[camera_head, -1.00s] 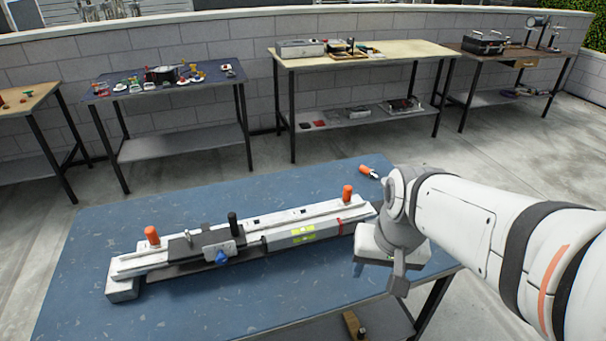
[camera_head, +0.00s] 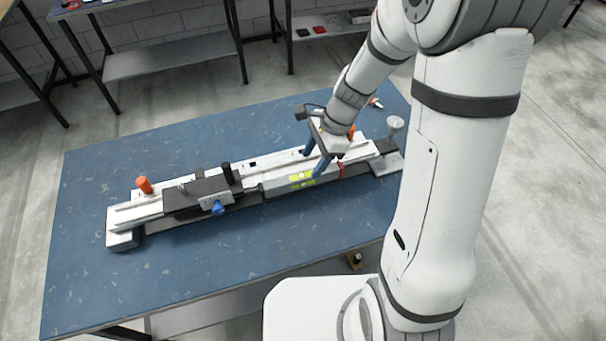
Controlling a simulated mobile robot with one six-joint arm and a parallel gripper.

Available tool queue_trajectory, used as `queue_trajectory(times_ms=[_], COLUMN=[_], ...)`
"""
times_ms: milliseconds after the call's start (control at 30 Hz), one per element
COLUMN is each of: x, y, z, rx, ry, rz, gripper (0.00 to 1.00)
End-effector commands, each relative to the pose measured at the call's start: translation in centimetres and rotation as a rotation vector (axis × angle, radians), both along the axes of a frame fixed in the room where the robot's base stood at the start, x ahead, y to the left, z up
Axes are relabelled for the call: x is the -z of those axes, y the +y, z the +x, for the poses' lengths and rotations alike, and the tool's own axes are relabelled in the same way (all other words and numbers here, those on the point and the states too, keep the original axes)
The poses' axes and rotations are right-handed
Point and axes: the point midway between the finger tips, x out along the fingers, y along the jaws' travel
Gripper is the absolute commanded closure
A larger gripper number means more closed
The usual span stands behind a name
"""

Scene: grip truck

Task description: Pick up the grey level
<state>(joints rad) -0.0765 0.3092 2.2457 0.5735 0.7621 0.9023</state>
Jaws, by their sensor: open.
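The grey level (camera_head: 279,189), with yellow-green vials, lies on the right half of a long white and black rail fixture (camera_head: 130,222) on the blue table. My gripper (camera_head: 311,164) points down over the level's right part, its two blue fingers spread and nothing held between them. One finger is at the level's far side and the other overlaps its near side in the picture. I cannot tell whether either touches it. A red mark (camera_head: 341,170) shows just right of the fingers.
A dark carriage with a blue knob (camera_head: 218,209) and a black post (camera_head: 228,174) sits left of the level. An orange knob (camera_head: 144,185) stands at the fixture's left end. The blue table (camera_head: 90,280) is bare in front and behind.

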Motion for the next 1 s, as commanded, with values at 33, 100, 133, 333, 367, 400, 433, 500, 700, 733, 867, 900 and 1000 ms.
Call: queue_trajectory(times_ms=[33,100,133,333,367,400,433,500,700,733,867,900,1000], x=[0.6,1.4,1.9,4.3,4.5,4.6,4.7,4.7,4.7,4.7,4.7,4.7,4.7], y=[0.2,0.5,0.7,1.6,1.7,1.7,1.7,1.7,1.7,1.7,1.7,1.7,1.7], z=[-0.1,-0.3,-0.3,-0.5,-0.5,-0.6,-0.5,-0.5,-0.5,-0.5,-0.5,-0.5,-0.5], rx=[0.002,0.003,0.003,0.006,0.006,0.006,0.006,0.007,0.007,0.007,0.007,0.007,0.008], ry=[0.004,0.004,0.004,0.003,0.002,0.001,0.0,-0.001,-0.001,-0.001,-0.002,-0.002,-0.002], rz=[0.0,-0.001,-0.001,-0.001,-0.002,-0.001,-0.002,-0.002,-0.002,-0.002,-0.002,-0.002,-0.002], gripper=[0.48,0.48,0.48,0.48,0.48,0.48,0.48,0.48,0.55,0.57,0.68,0.71,0.79])
